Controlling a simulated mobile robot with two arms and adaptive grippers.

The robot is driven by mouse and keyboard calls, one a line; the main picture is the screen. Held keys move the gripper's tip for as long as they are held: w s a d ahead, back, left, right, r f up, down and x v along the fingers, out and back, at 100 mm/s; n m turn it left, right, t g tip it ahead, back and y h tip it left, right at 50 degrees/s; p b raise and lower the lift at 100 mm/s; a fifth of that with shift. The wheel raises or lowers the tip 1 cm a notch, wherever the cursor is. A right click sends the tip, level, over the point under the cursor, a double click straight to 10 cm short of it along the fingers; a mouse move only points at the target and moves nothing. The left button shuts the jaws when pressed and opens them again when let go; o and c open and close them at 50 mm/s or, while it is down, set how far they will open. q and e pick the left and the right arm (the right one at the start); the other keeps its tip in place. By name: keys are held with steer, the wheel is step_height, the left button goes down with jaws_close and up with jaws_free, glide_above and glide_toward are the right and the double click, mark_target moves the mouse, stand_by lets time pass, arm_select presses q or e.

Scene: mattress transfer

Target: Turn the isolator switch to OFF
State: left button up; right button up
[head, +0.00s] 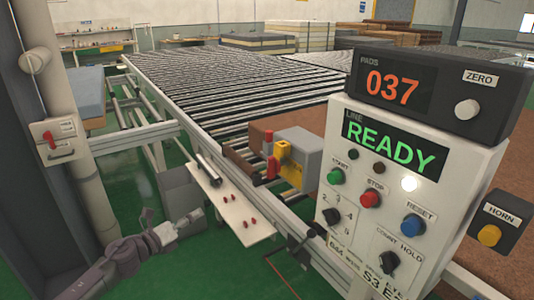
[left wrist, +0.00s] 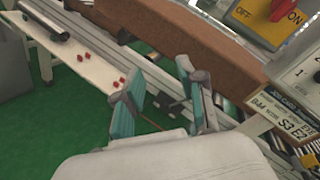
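The isolator switch (head: 284,153) is a yellow plate with red parts on a grey box beside the roller conveyor. In the left wrist view, its yellow plate (left wrist: 248,14) is at the top right, cut by the picture edge. OFF is lettered on its left and ON on its right. The red handle (left wrist: 283,9) lies close to the ON lettering; its upper part is out of view. My left gripper (head: 192,219) is below and left of the switch, apart from it. In the left wrist view my gripper (left wrist: 157,72) is open, with nothing between its teal-padded fingers. My right gripper is not in view.
A white control panel (head: 330,240) with READY display stands right of the switch. A white shelf (head: 232,208) with red pegs lies between gripper and switch. Green floor (head: 135,200) is open around my left arm.

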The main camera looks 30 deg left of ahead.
arm_select(q)
steer(key=w+d+r+m+h, duration=0.1)
steer(key=d+r+m+h, duration=0.55)
steer(key=r, duration=0.65)
steer(key=m+p, duration=0.1)
steer(key=m, duration=0.6)
glide_toward(268, 160)
steer(key=p+x, duration=0.3)
steer(key=x, duration=0.6)
steer(key=shift+w, duration=0.35)
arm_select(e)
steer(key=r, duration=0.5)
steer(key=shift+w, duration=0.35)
arm_select(q)
steer(key=shift+n, duration=0.35)
jaws_close()
steer(key=shift+f, duration=0.1)
